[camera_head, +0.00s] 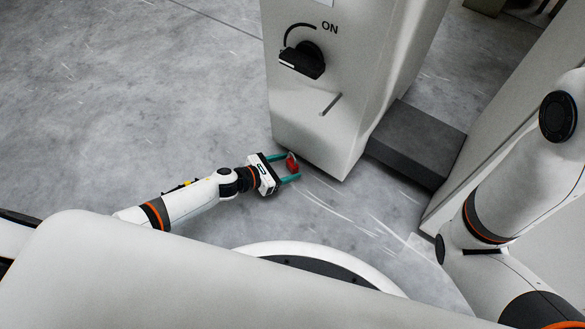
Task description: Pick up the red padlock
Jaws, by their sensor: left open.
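The red padlock (291,165) is small and shows at the lower left edge of a pale cabinet with a switch. My left gripper (291,167) comes in from the left with its two green fingers apart, one on either side of the padlock in the picture. I cannot tell whether the fingers touch it, or what the padlock rests on or hangs from. My right arm shows at the right edge, but its gripper is out of view.
The pale cabinet (310,115) stands just beyond the padlock, with a black rotary switch (302,60) marked ON and a slim metal bar (330,103) on its face. A dark grey block (415,140) sits to its right. Grey floor is open at the left.

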